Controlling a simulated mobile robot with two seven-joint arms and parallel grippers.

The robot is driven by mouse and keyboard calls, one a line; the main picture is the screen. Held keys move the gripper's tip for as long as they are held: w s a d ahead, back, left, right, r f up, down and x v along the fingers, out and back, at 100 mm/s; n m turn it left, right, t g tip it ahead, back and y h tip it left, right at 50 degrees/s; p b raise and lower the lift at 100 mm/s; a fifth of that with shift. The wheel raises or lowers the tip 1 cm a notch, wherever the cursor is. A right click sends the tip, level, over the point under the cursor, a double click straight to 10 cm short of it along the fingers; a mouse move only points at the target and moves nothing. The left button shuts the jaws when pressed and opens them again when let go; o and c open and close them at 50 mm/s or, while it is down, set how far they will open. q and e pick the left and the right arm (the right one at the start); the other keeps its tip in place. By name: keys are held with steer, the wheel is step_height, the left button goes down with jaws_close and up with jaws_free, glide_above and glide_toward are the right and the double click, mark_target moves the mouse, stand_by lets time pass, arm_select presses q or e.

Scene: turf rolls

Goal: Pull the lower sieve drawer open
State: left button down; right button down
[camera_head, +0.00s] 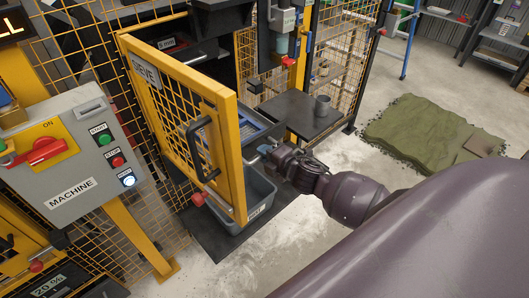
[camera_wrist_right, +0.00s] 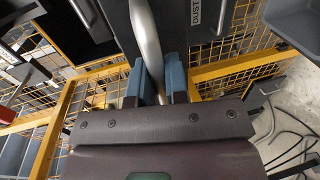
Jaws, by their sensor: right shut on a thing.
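My right gripper (camera_head: 266,149) is at the sieve machine, just right of the open yellow door. In the right wrist view its two blue fingers (camera_wrist_right: 157,82) are shut on a pale grey metal bar (camera_wrist_right: 147,35), which looks like a drawer handle. A sieve drawer (camera_head: 236,126) with a bluish tray shows behind the door's edge, near the gripper. The door and my gripper hide much of the drawer fronts, so I cannot tell which drawer the bar belongs to. My left gripper is not in view.
The yellow mesh door (camera_head: 180,100), marked SIEVE, stands open with a black handle (camera_head: 203,150). A grey bin (camera_head: 262,190) sits below the drawers. The control box (camera_head: 70,165) is at left.

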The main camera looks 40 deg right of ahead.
steer(key=c, duration=1.1)
jaws_free()
steer(key=shift+c, duration=0.2)
steer(key=shift+s, duration=0.1)
steer(key=v, duration=1)
steer(key=shift+s, duration=0.3)
steer(key=shift+r, duration=0.1)
steer(key=s+a+f+m+g+h, duration=0.1)
steer(key=s+a+f+m, duration=0.3)
steer(key=m, duration=0.5)
steer(key=s+a+f+m+g+h, duration=0.1)
steer(key=s+a+f+m+g, duration=0.1)
steer(key=s+a+f+m, duration=0.2)
steer(key=s+f+m, duration=0.3)
steer(key=m, duration=0.2)
steer(key=shift+s+f+m+g, duration=0.25)
steer(key=shift+f+m+g, duration=0.05)
steer(key=shift+f+g, duration=0.1)
